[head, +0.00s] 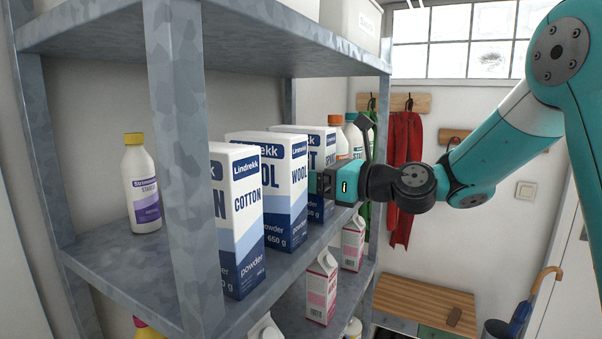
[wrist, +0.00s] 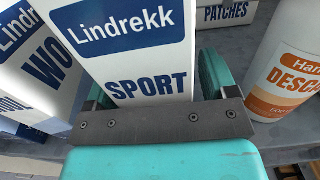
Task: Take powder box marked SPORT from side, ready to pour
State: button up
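The powder box marked SPORT (wrist: 150,60) is white with a blue Lindrekk label and fills the middle of the wrist view. In the head view the SPORT box (head: 329,143) stands upright on the middle shelf (head: 130,270), partly hidden by the WOOL box and my gripper. My gripper (head: 326,183) reaches in level from the aisle side. In the wrist view my gripper (wrist: 160,95) has one finger on each side of the box, with a narrow gap at the right finger. The left finger is mostly hidden, so contact there is unclear.
The WOOL box (head: 290,215) stands close to the left, with the COTTON box (head: 237,250) nearer. A descaler bottle (wrist: 292,65) stands at the right, close to the right finger. A PATCHES box (wrist: 226,12) is behind. A shelf board (head: 255,40) runs overhead.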

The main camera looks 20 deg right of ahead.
jog(key=shift+a, duration=0.15)
jog(key=c, duration=1.1)
jog(key=shift+c, duration=0.7)
jog(key=shift+r, duration=0.15)
